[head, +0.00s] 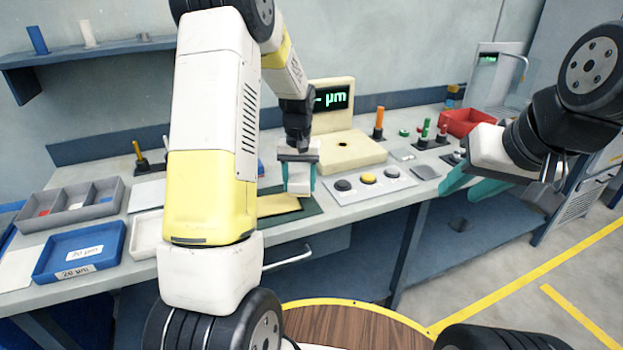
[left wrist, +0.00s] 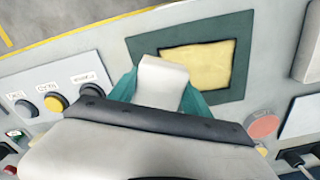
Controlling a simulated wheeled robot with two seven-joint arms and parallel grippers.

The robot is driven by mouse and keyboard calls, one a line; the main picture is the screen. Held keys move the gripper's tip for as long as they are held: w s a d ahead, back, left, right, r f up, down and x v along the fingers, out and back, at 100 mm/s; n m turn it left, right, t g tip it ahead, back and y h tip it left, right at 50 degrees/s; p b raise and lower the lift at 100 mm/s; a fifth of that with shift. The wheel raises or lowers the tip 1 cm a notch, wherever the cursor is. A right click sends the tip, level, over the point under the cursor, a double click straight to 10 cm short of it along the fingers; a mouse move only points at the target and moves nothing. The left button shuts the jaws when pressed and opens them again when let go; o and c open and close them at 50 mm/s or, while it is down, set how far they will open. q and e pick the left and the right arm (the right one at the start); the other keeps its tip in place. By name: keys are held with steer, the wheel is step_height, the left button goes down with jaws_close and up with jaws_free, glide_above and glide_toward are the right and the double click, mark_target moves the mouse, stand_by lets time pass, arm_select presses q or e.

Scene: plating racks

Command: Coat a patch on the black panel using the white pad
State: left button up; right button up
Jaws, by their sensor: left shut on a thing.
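My left gripper (head: 299,184) is shut on a white pad (head: 299,178), which also shows between the teal fingers in the left wrist view (left wrist: 163,80). The pad is above the front of the bench, at the edge of a dark green mat (head: 303,211). I cannot tell whether the pad touches anything. No plainly black panel shows. My right gripper (head: 473,187) is open and empty, at the right.
A button board (head: 398,185) is right of the pad. Behind stands a cream gauge with a "µm" display (head: 332,99). A blue tray (head: 110,240), a grey divided bin (head: 32,223) and a white tray (head: 147,233) are at left. A red bin (head: 468,120) is at right.

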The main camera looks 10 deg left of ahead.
arm_select(q)
steer(key=shift+r, duration=2.1)
